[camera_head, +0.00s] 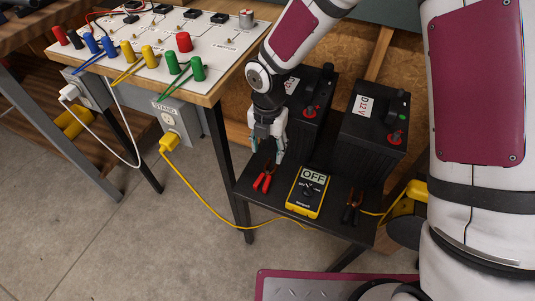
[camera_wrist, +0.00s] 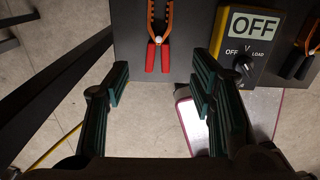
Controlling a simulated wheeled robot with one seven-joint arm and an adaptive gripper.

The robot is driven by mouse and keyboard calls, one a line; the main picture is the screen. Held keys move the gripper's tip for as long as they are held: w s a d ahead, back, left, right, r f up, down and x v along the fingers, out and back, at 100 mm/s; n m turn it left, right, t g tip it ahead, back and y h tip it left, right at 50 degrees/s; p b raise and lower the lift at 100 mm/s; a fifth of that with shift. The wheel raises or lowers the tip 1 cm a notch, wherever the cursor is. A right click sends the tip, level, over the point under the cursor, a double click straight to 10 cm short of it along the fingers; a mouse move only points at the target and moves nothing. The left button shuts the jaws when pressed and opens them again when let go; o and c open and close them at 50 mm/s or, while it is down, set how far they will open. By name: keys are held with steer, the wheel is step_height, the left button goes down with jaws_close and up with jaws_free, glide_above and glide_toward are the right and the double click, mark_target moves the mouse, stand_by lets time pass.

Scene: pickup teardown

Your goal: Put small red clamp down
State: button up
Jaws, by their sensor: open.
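The small red clamp (camera_head: 264,177) lies on the dark shelf (camera_head: 337,230), left of the yellow meter. In the wrist view the clamp (camera_wrist: 158,50) shows its red handles toward me and its orange-edged metal jaws pointing away. My gripper (camera_head: 268,150) is just above and behind the clamp in the head view, pointing down. In the wrist view my gripper (camera_wrist: 160,98) has its two fingers wide apart with nothing between them. The clamp lies beyond the fingertips, apart from them.
A yellow meter (camera_head: 307,192) reading OFF and a black clamp (camera_head: 352,204) lie right of the red clamp. Two black batteries (camera_head: 365,130) stand behind. A workbench (camera_head: 215,90) with colored terminals is at left. A yellow cable (camera_head: 200,198) runs to the shelf.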

steer(key=shift+r, duration=0.35)
steer(key=s+d+r+m+h, duration=0.1)
steer(key=s+d+r+m, duration=0.3)
steer(key=d+r+m, duration=0.5)
steer(key=s+d+r+m+h, duration=0.1)
steer(key=s+d+r+m, duration=0.3)
steer(key=d+r+m, duration=0.5)
steer(key=s+d+r+m, duration=0.1)
steer(key=s+r+m, duration=0.1)
steer(key=s+m, duration=0.3)
steer(key=s+d+r+m+y, duration=0.1)
steer(key=s+d+r+m, duration=0.1)
steer(key=s+m, duration=0.3)
steer(key=s+d+r+m, duration=0.1)
steer(key=s+r+m, duration=0.2)
steer(key=s, duration=0.8)
steer(key=shift+d+r+m+t+y, duration=0.3)
steer(key=shift+r+m+y, duration=0.1)
steer(key=shift+m, duration=0.5)
